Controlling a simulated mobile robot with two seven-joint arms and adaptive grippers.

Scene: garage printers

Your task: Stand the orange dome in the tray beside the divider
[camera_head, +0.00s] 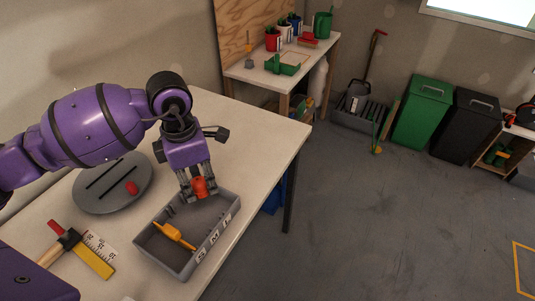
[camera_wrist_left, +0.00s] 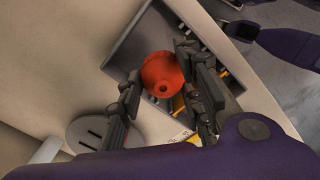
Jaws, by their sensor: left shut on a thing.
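The orange dome (camera_head: 200,187) is gripped between the fingers of my left gripper (camera_head: 197,184). In the left wrist view the dome (camera_wrist_left: 162,74) shows between the two fingers (camera_wrist_left: 163,98), its rounded body with a small hole facing the camera. The grey tray (camera_head: 153,254) stands on the table under and in front of the gripper. The dome is over the tray's far end; whether it touches the floor is not clear. My right gripper is out of view.
A round grey slotted plate (camera_head: 106,190) with a small red piece (camera_head: 131,188) is left of the tray. A hammer (camera_head: 62,243) and a yellow square with a scale (camera_head: 96,256) lie at the near left. The table (camera_head: 262,135) is clear right of the gripper.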

